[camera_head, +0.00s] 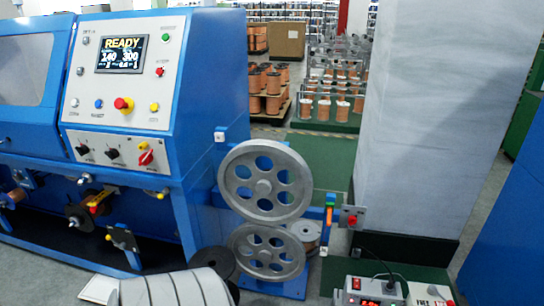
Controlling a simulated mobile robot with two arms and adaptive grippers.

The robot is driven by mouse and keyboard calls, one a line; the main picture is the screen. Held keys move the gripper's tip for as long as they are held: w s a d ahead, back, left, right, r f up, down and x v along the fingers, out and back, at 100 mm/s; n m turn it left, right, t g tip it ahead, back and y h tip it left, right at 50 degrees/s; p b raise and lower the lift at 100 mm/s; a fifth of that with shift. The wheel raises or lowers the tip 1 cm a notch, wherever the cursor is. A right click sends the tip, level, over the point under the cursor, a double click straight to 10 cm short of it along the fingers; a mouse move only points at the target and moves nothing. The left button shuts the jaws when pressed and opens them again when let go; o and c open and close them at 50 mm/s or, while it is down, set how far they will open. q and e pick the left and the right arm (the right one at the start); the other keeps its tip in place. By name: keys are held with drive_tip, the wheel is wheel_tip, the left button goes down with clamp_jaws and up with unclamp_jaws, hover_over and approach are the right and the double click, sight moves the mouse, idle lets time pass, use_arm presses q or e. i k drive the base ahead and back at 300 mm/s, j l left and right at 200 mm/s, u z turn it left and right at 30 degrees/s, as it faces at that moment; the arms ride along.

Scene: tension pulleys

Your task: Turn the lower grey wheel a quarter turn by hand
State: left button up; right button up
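The lower grey wheel (268,252) is a round metal pulley with several holes around its hub. It stands upright on a blue frame at the lower middle of the head view. A larger grey wheel (264,187) of the same kind sits just above it, and their rims come very close or overlap in the picture.
A blue machine with a control panel (125,70) reading READY stands left. A black disc (214,263) is beside the lower wheel, and a copper spool (306,233) is at its right. A box with a red switch (370,290) is at bottom right. A grey pillar (430,120) stands behind.

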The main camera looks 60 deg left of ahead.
sight(264, 253)
drive_tip(key=u, duration=2.1)
